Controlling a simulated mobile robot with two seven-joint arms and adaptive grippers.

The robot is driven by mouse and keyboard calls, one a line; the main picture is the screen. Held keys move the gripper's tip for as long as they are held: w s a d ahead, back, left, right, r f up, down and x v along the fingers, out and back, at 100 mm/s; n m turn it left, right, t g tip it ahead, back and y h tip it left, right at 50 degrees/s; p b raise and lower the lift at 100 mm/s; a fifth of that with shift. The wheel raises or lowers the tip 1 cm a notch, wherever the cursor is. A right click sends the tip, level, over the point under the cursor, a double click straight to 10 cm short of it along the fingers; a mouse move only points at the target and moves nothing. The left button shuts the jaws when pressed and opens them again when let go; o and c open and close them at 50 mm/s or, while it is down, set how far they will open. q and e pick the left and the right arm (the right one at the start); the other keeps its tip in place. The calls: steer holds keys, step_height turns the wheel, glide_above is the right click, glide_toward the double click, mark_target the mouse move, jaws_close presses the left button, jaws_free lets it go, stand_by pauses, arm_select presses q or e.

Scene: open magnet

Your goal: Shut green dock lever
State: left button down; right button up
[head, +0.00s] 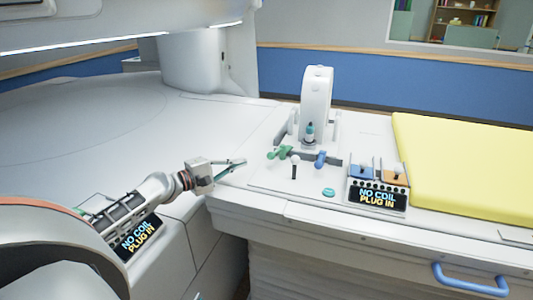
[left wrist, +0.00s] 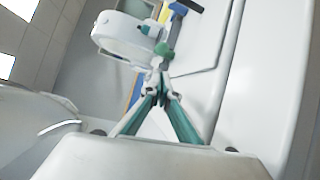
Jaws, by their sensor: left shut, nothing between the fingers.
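The green dock lever (head: 279,152) sits on the left of the dock panel, at the foot of the white upright coil dock (head: 316,100). A blue lever (head: 320,158) is to its right. My left gripper (head: 243,163) is shut and empty, a little left of the green lever and apart from it in the head view. In the left wrist view the green lever (left wrist: 163,54) shows just beyond the fingertips (left wrist: 160,70); I cannot tell the exact gap. My right gripper is not in view.
A white-knobbed stick (head: 295,162) and a teal button (head: 328,192) are in front of the levers. A display box (head: 378,196) stands to the right, beside the yellow mattress (head: 460,165). A blue handle (head: 470,281) is on the front.

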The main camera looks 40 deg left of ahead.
arm_select(q)
steer(key=shift+w+d, duration=0.1)
steer(key=shift+w, duration=0.25)
steer(key=shift+x, duration=4.35)
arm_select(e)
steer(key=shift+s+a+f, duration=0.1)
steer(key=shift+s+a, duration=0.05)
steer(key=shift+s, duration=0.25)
